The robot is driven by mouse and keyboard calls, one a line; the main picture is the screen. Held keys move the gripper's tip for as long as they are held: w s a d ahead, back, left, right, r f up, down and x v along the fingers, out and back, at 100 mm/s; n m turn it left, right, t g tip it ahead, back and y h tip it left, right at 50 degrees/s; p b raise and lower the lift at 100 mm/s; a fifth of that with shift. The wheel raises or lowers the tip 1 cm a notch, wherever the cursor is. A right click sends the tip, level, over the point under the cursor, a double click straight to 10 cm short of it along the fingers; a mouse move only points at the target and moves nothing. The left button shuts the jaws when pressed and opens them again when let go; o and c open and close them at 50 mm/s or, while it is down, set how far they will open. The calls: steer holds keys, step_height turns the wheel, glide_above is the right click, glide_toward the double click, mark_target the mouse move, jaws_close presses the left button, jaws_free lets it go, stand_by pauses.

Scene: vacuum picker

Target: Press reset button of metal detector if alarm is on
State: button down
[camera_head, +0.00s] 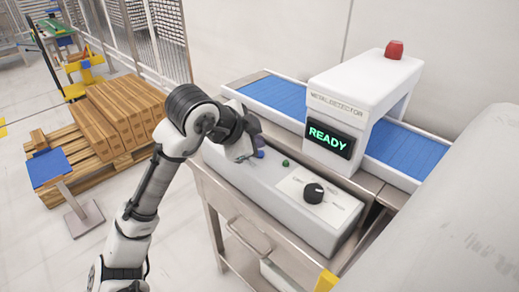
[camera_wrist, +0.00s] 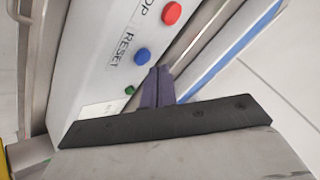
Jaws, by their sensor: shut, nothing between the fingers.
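The white metal detector (camera_head: 361,92) straddles a blue conveyor. Its black display (camera_head: 329,138) reads READY in green, and a red lamp (camera_head: 394,50) sits on top. In the wrist view the blue RESET button (camera_wrist: 142,56) is on the sloped white control panel (camera_wrist: 92,65), between the red STOP button (camera_wrist: 171,13) and a small green button (camera_wrist: 129,90). In the head view the blue button (camera_head: 260,154) shows just beside my gripper (camera_head: 243,154). My gripper's fingertips (camera_wrist: 156,72) are shut and empty, close to the blue button; I cannot tell whether they touch it.
A black rotary knob (camera_head: 313,193) and the green button (camera_head: 285,163) are on the panel to the right. The blue conveyor belt (camera_head: 281,97) runs behind. A pallet with brown boxes (camera_head: 118,118) and a blue-topped stand (camera_head: 47,168) are at left. The floor between is clear.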

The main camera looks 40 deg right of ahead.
steer(key=shift+r+p, duration=2.15)
steer(key=shift+r, duration=0.35)
